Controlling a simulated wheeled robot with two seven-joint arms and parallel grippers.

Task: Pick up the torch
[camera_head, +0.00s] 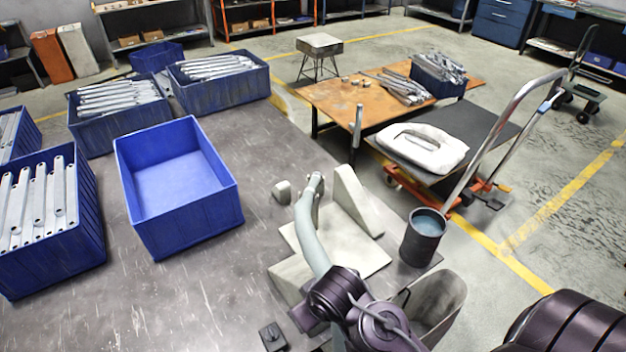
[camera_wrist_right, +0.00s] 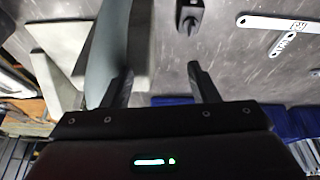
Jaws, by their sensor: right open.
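What looks like the torch is a curved grey-green piece (camera_head: 311,235) standing over a pale metal fixture in the head view. Its lower part is hidden behind my dark purple right wrist. In the right wrist view a long grey-blue piece (camera_wrist_right: 108,45), apparently the torch, lies beyond the left finger. My right gripper (camera_wrist_right: 162,84) is open, with bare tabletop showing between most of its fingers. I cannot tell whether the left finger touches the piece. My right fingers are hidden in the head view, and my left gripper is in neither view.
The pale fixture (camera_head: 357,257) and a dark cup (camera_head: 423,240) stand at the table's right edge. An empty blue bin (camera_head: 190,222) and bins of brackets stand left. A small dark block (camera_head: 272,337) is near the front. Loose brackets (camera_wrist_right: 268,24) show in the wrist view.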

